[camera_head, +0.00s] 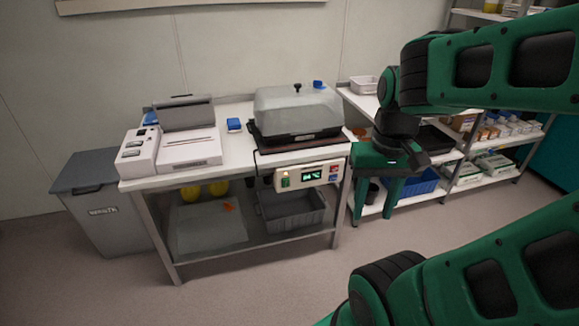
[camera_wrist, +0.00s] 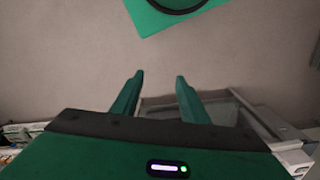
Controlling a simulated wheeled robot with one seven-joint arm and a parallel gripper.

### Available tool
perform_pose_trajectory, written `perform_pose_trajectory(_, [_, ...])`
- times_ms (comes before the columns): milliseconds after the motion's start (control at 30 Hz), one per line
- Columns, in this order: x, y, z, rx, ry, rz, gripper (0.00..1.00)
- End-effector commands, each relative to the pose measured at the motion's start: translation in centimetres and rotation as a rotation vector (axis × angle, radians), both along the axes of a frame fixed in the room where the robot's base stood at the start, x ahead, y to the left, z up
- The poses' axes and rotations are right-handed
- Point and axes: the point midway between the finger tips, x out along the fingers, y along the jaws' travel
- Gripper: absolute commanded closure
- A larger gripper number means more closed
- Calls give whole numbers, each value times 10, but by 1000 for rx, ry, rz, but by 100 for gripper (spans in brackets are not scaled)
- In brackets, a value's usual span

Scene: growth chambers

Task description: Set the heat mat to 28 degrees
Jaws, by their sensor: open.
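The heat mat (camera_head: 262,147) is a dark flat pad on the white bench, under a propagator (camera_head: 296,112) with a clear lid. The digits are too small to read. My gripper (camera_head: 377,215) is open and empty, pointing down to the right of the controller and apart from it. In the wrist view its two fingers (camera_wrist: 160,76) stand apart over bare floor.
Shelves with a blue crate (camera_head: 418,181) stand behind my gripper. The floor before the bench is clear.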

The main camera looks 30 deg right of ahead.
Motion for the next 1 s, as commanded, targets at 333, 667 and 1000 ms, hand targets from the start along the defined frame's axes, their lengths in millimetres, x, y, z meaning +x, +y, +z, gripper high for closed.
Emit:
perform_pose_trajectory(333, [13, 0, -5, 0, 14, 0, 59])
perform_pose_trajectory(667, [12, 0, -5, 0, 13, 0, 59])
perform_pose_trajectory(1000, [12, 0, -5, 0, 13, 0, 100])
